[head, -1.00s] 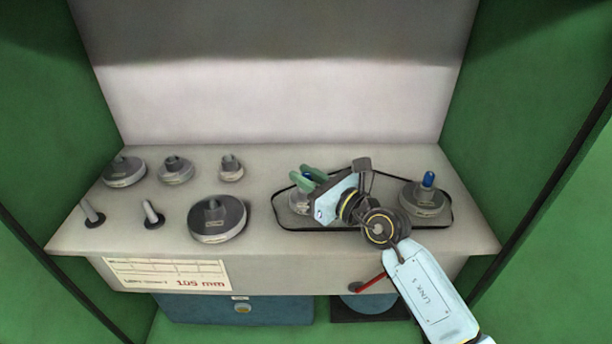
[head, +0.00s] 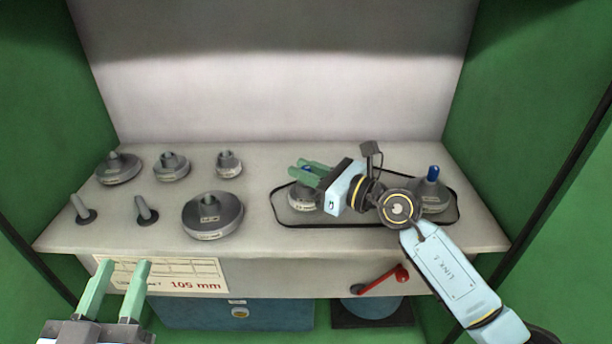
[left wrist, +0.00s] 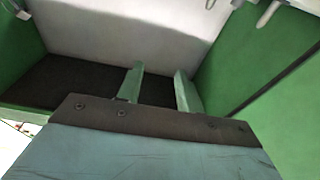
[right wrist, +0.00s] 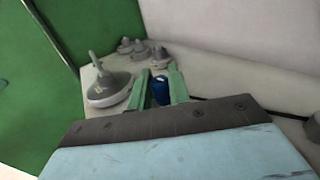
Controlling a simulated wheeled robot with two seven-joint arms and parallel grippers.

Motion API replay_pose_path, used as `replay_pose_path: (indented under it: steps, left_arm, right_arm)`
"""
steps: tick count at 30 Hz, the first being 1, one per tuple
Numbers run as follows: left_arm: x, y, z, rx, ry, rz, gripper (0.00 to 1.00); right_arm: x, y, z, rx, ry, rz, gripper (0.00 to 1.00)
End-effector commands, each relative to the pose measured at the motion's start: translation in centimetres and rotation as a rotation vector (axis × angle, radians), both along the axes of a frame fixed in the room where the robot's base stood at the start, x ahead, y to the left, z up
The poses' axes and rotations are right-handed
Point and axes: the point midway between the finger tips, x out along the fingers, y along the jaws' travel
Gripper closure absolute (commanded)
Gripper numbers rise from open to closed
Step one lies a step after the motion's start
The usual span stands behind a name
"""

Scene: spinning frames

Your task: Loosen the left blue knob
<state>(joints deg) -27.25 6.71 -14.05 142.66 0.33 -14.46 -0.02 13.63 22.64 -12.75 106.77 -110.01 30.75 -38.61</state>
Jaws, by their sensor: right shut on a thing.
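The left blue knob (right wrist: 161,90) stands between the green fingers of my right gripper (right wrist: 160,82) in the right wrist view. In the head view my right gripper (head: 309,168) is shut on this knob, which tops a grey pulley (head: 300,199) inside the black belt loop; the fingers hide most of the knob. The other blue knob (head: 433,173) tops a grey pulley at the right end of the belt, partly behind my arm. My left gripper (head: 123,264) is open and empty in front of the bench, with its fingers apart; they also show in the left wrist view (left wrist: 158,85).
Several spare grey pulleys, one the large pulley (head: 212,217), and two bare pegs (head: 147,209) stand on the left of the bench (head: 262,160). A label reading 105 mm (head: 195,284) and a red lever (head: 402,273) are on the front. Green walls enclose both sides.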

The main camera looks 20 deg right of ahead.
Motion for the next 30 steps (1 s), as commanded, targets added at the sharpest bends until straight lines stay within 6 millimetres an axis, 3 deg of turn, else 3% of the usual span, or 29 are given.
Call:
replay_pose_path:
  steps: [6,12,24,25,28,30]
  left_arm:
    - [-1.0,-0.3,3.2,-0.07,-0.228,-0.012,0.64]
    - [-2.1,-0.2,5.1,-0.114,-0.363,-0.019,0.64]
    - [-2.3,-0.2,5.6,-0.124,-0.391,-0.02,0.64]
    - [-2.3,-0.2,5.6,-0.123,-0.391,-0.02,0.64]
    - [-2.3,-0.2,5.6,-0.123,-0.391,-0.02,0.64]
    - [-2.3,-0.2,5.6,-0.122,-0.39,-0.02,0.64]
  right_arm:
    - [0.1,-0.1,-0.1,-0.001,-0.002,0.043,1.0]
    - [0.0,0.0,0.0,-0.001,-0.002,0.07,1.0]
    - [0.0,-0.1,0.1,-0.002,-0.001,0.075,1.0]
    - [0.0,-0.1,0.1,-0.002,-0.001,0.075,0.77]
    - [0.0,-0.1,0.1,-0.002,-0.001,0.075,0.64]
    - [0.0,-0.1,0.1,-0.001,-0.001,0.075,0.62]
